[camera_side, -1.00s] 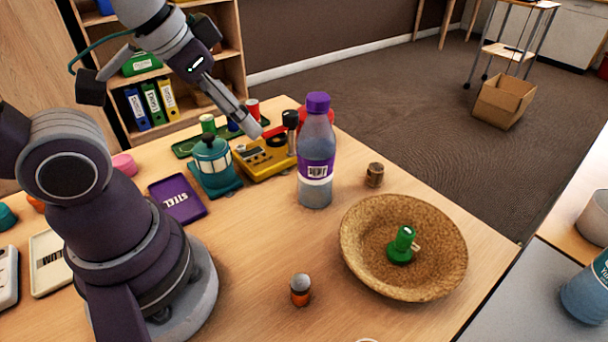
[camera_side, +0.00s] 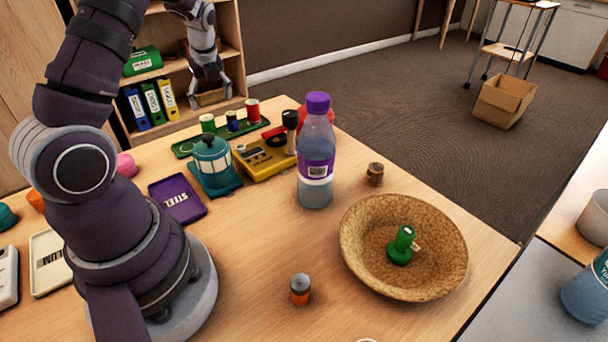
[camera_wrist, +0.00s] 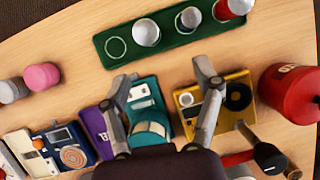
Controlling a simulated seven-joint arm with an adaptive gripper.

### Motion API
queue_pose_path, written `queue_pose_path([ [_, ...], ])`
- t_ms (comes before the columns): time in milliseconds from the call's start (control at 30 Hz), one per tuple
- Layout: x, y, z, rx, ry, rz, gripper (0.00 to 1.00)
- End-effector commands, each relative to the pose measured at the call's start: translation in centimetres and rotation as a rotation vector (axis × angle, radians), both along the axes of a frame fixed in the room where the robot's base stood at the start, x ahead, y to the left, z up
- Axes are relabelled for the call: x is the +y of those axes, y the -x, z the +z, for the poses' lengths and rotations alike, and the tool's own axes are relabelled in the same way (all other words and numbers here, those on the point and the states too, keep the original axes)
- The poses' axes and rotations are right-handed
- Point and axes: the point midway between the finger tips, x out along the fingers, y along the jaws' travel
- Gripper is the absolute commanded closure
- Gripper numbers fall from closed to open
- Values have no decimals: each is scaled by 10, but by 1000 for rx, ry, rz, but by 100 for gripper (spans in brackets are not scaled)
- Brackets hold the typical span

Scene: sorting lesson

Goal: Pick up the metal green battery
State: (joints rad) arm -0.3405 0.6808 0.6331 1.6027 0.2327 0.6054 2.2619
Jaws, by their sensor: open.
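The green battery (camera_side: 207,122) stands upright at the left of a row in a dark green tray (camera_side: 182,149) at the back of the table. In the wrist view it appears as a round silver top (camera_wrist: 146,32) on the tray (camera_wrist: 120,57), beside an empty ring. A blue battery (camera_side: 232,121) and a red battery (camera_side: 252,110) stand to its right. My gripper (camera_side: 211,90) is raised above the back of the table, pointing down. In the wrist view my gripper (camera_wrist: 164,75) is open and empty, its fingertips just below the tray in the picture.
A teal lantern (camera_side: 212,165), a yellow device (camera_side: 266,158) and a tall purple-capped bottle (camera_side: 316,165) stand near the tray. A cork bowl (camera_side: 355,245) holds a green object (camera_side: 402,246). An orange-and-silver cylinder (camera_side: 300,289) stands on clear table in front.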

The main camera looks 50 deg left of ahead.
Motion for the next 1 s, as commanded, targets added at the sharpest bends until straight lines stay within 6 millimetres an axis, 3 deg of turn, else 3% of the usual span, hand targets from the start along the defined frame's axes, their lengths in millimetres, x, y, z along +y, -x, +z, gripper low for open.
queue_pose_path([
  [133,16,5,-18,67,-28,-80,34],
  [633,55,5,-94,64,-25,-81,34],
  [900,57,3,-100,60,-26,-81,34],
  [1000,57,3,-100,61,-26,-80,45],
])
